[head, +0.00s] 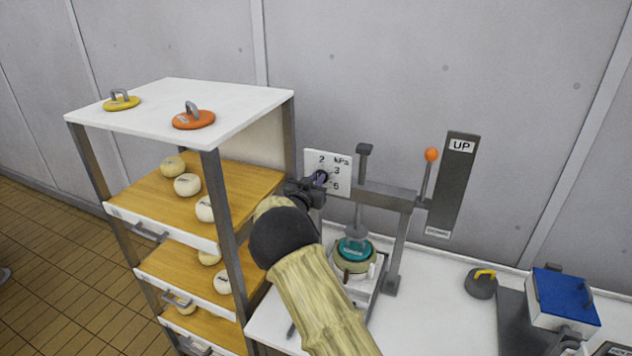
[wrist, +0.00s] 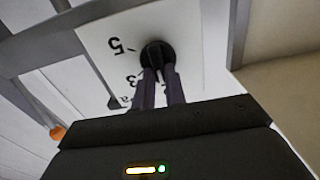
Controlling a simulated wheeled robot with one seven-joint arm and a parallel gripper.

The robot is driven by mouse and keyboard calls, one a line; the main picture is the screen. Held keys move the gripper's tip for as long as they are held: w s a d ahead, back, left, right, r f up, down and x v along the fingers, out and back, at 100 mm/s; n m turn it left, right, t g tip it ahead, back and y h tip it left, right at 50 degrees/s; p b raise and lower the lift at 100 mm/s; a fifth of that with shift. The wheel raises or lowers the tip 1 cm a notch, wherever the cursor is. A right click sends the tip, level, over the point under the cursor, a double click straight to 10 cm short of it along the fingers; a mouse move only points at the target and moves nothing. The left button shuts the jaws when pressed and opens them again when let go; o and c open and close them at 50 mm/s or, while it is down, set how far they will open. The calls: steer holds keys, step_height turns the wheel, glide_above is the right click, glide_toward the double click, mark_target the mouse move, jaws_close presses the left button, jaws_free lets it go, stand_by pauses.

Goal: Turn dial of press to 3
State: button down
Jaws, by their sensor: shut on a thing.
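The press (head: 385,194) stands on the white table, with a white dial plate (head: 341,160) marked "kPa" and numbers including 2 and 3. In the wrist view the plate (wrist: 195,35) appears upside down, with 5 and 3 readable. The round black dial (wrist: 155,50) sits on it. My gripper (head: 320,179) is at the plate in the head view. In the wrist view my gripper (wrist: 159,78) has both fingers closed on the dial. The fingers hide part of the dial and scale, so I cannot tell where it points.
A shelf rack (head: 255,113) with pale cheeses stands close left of my arm. The press has an orange-knobbed lever (head: 431,155) beside an "UP" sign (head: 461,146). A teal-topped mould (head: 354,250) sits under the press. A blue-topped box (head: 563,288) stands at right.

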steer(key=shift+f+m+b, duration=0.15)
steer(key=shift+m+b, duration=0.15)
steer(key=shift+b, duration=0.35)
steer(key=m+b, duration=0.3)
steer(key=b, duration=0.2)
steer(key=m+b, duration=0.4)
steer(key=b, duration=0.2)
steer(key=d+m+b, duration=0.1)
steer(key=m+b, duration=0.3)
steer(key=b, duration=0.1)
steer(key=shift+s+f, duration=0.2)
steer(key=shift+b, duration=0.3)
steer(key=c, duration=1.4)
jaws_free()
steer(key=shift+c, duration=0.2)
steer(key=shift+s+a, duration=0.15)
